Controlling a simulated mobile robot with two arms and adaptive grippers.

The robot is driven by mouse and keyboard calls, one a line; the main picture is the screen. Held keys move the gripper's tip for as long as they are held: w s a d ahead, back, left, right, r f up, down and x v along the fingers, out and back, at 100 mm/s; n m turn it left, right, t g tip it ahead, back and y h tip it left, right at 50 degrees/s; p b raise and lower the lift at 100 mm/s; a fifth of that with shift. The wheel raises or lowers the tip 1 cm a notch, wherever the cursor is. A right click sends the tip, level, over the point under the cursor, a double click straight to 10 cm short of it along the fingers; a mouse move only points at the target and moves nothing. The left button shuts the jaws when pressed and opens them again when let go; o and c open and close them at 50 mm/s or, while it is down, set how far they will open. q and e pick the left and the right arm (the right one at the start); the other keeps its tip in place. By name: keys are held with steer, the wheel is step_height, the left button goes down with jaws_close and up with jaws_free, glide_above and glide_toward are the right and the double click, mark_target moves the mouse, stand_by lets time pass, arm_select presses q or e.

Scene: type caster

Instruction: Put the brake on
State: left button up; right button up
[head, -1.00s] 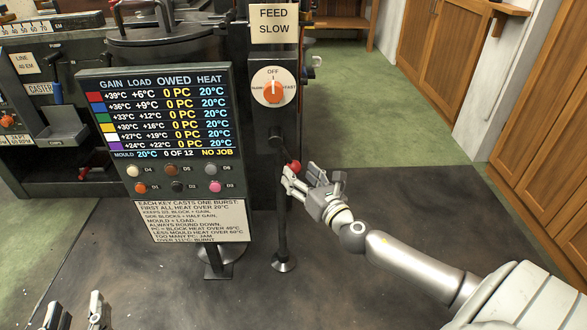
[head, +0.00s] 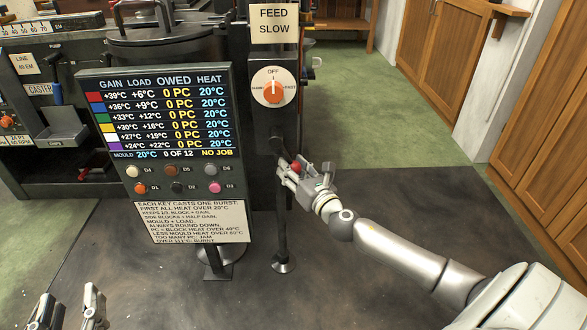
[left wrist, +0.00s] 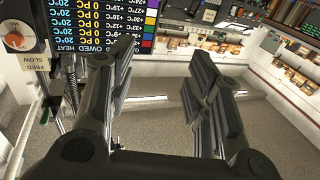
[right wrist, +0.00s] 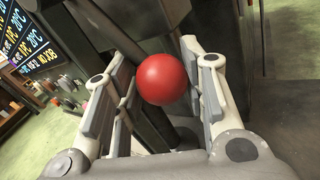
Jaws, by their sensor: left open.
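A lever with a red ball knob (head: 297,166) stands on the dark column below the feed dial; I take it to be the brake lever. In the right wrist view the red knob (right wrist: 163,79) sits between the two fingers. My right gripper (head: 293,173) is open around the knob; I cannot tell whether either pad touches it. The lever's rod is partly hidden by the fingers. My left gripper (head: 70,308) is open and empty at the bottom left, away from the lever; its spread fingers show in the left wrist view (left wrist: 155,90).
A display panel (head: 160,115) with coloured keys and an instruction sheet (head: 192,221) stands left of the column. The orange feed dial (head: 273,91) points to OFF, under a FEED SLOW sign (head: 273,23). Wooden cabinets (head: 540,130) line the right. Green floor between is clear.

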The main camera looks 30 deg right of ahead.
arm_select(q)
steer(key=shift+s+f, duration=0.1)
steer(key=shift+f, duration=0.15)
arm_select(e)
steer(key=shift+d, duration=0.1)
jaws_close()
arm_select(q)
steer(key=shift+r, duration=0.1)
